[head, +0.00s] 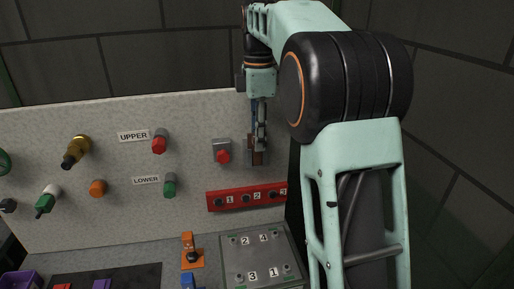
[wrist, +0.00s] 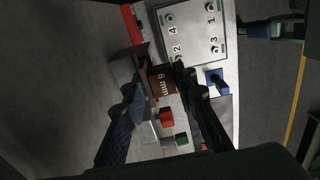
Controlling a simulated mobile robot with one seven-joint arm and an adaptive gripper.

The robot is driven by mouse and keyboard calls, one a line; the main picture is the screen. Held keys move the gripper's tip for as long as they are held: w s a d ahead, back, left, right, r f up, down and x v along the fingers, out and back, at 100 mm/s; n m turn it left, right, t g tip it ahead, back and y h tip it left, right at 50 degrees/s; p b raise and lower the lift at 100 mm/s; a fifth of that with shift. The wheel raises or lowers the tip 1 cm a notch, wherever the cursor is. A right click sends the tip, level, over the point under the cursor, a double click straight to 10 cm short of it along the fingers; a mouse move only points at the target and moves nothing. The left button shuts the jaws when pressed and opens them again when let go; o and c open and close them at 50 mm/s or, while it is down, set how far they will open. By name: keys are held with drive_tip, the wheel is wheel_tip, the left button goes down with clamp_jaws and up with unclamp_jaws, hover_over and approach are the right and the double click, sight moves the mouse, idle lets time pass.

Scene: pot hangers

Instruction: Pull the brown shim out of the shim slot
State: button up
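The brown shim (wrist: 163,82), marked "6 mm", shows in the wrist view between the tips of my gripper (wrist: 162,76). One fingertip is close along each side of it, with little or no gap. I cannot tell whether the fingers press on it. In the head view my gripper (head: 260,141) points down at the brown shim area (head: 256,157) on the light panel, right of the red button. A darker brown plate (wrist: 130,65) beside the shim may be part of the slot. The fingers and arm hide most of the slot.
A red button on a grey box (head: 222,152) sits just left of my gripper. A red numbered strip (head: 232,199) lies below it. A grey numbered plate (head: 262,262) and an orange bracket (head: 191,252) are lower down. Knobs line the panel (head: 60,120) to the left.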

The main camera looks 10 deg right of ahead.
clamp_jaws()
drive_tip(key=shift+r+p, duration=0.8)
drive_tip(key=shift+p, duration=0.15)
idle(0.6)
drive_tip(key=shift+r+p, duration=2.45)
drive_tip(key=shift+r, duration=1.5)
